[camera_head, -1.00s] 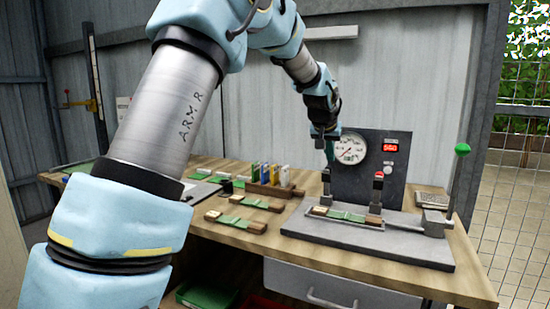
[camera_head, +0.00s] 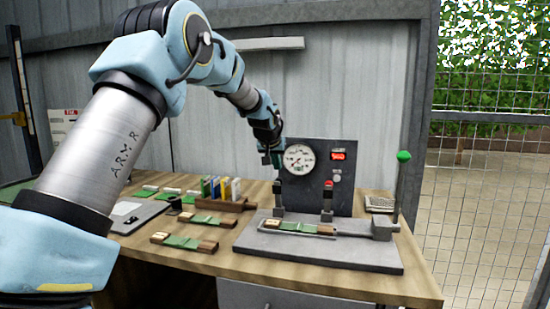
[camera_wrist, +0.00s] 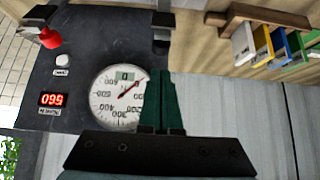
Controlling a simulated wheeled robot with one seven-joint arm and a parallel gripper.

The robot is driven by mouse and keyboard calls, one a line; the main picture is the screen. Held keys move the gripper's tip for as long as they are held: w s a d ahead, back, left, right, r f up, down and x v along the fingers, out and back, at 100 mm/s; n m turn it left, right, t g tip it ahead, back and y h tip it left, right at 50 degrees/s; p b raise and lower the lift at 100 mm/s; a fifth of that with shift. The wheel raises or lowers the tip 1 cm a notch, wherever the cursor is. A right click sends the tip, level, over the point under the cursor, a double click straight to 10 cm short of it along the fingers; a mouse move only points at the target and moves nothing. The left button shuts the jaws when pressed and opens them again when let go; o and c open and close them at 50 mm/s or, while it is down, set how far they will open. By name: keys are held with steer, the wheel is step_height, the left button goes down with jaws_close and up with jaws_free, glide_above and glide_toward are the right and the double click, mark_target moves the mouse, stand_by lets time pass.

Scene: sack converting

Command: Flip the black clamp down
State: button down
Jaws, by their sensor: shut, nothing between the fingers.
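The black clamp (camera_head: 278,188) stands upright at the left of the grey fixture plate (camera_head: 340,251), beside the gauge panel. In the wrist view the dark clamp (camera_wrist: 162,28) shows at the top, just beyond my fingertips. My gripper (camera_head: 277,170) is just above the clamp in the head view; I cannot tell whether they touch. In the wrist view my gripper (camera_wrist: 162,72) has its green fingers shut together with nothing between them. A second clamp with a red tip (camera_head: 328,186) stands upright to the right; its red tip also shows in the wrist view (camera_wrist: 50,38).
A panel (camera_head: 335,205) with a round gauge (camera_head: 299,159) and red display stands behind the clamps. A lever with a green knob (camera_head: 403,156) rises at the right. A green strip (camera_head: 299,227) lies in the fixture. A rack of colored pieces (camera_head: 219,201) stands left.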

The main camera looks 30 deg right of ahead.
mark_target(279, 193)
steer(key=p+x, duration=0.1)
steer(key=x, duration=0.4)
steer(key=shift+d+f, duration=0.1)
steer(key=shift+f, duration=0.2)
